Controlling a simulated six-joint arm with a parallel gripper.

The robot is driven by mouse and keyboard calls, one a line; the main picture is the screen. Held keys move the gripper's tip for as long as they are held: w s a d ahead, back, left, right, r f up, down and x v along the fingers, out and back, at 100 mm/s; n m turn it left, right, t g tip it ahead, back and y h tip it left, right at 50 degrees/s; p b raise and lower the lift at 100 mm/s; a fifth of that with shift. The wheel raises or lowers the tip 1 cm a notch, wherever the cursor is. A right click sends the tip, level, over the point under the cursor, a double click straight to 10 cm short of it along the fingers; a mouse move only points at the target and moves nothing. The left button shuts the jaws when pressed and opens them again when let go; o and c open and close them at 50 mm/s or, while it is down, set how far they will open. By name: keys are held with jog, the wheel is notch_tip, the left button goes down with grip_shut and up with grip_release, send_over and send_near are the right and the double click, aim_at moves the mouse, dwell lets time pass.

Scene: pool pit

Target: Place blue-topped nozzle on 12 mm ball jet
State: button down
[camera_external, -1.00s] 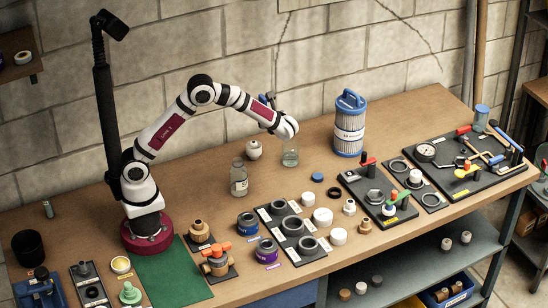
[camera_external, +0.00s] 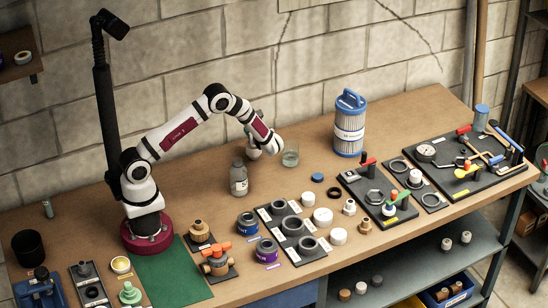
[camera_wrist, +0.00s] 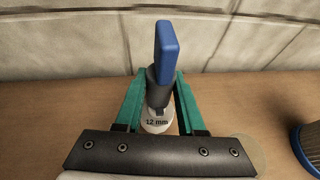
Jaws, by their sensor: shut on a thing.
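The blue-topped nozzle has a flat blue top and a dark grey body (camera_wrist: 160,85). In the wrist view it stands upright between the green fingers of my gripper (camera_wrist: 161,77), which is shut on the body. The pale ball jet (camera_wrist: 158,127), marked "12 mm", shows directly below and in line with the nozzle. I cannot tell whether they touch or the nozzle is seated. My gripper (camera_external: 249,131) is mostly hidden behind my arm there.
A blue-capped filter cartridge (camera_external: 349,125) stands further right. Fittings and mounting boards fill the front and right of the bench (camera_external: 200,160). The wall is behind.

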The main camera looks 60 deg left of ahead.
jog(key=shift+f, duration=0.9)
jog(key=shift+f, duration=0.1)
jog(key=c, duration=0.5)
grip_release()
